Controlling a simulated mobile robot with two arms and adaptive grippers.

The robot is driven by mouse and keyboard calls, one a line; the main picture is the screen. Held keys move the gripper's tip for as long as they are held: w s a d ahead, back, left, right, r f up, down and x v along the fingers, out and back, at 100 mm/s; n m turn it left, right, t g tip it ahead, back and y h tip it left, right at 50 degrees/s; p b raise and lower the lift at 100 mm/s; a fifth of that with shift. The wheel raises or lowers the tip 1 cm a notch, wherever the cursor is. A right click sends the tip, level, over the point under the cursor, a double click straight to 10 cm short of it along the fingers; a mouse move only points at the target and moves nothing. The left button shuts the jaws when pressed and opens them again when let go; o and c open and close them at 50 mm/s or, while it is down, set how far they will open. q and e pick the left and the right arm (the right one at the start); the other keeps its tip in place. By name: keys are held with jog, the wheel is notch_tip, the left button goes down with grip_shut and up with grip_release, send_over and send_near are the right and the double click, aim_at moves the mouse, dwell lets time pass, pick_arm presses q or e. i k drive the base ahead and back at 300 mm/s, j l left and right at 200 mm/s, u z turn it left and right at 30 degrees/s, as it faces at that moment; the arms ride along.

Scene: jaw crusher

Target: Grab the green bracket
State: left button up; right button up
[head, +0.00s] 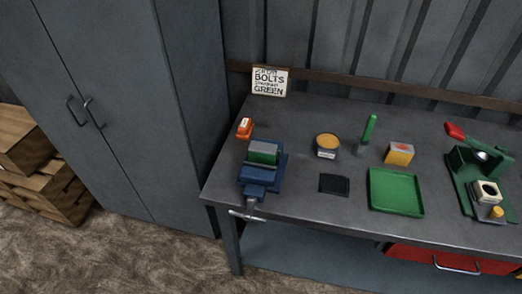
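No part clearly reads as a bracket. A small green piece (263,157) sits between the jaws of the blue vise (262,180) at the table's left front; the grey top above it partly hides its shape, so I cannot tell if it is the green bracket. A green tray (397,192) lies flat at the front middle and looks empty. A green hand press (466,180) with a red handle stands at the right. Neither of my grippers is in view.
On the grey workbench (300,205) are an orange-red item (244,128), a round tin (327,146), an upright green-topped tool (368,134), a yellow box (399,153) and a black pad (334,184). A sign (270,82) stands behind. A cabinet (130,100) is left.

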aim_at(259, 152)
jog(key=i+j+z, duration=0.15)
jog(key=j+z, duration=0.25)
jog(key=i+j+z, duration=0.1)
jog(key=j+z, duration=0.3)
jog(key=j, duration=0.25)
jog(key=j+z, duration=0.4)
jog(key=j, duration=0.15)
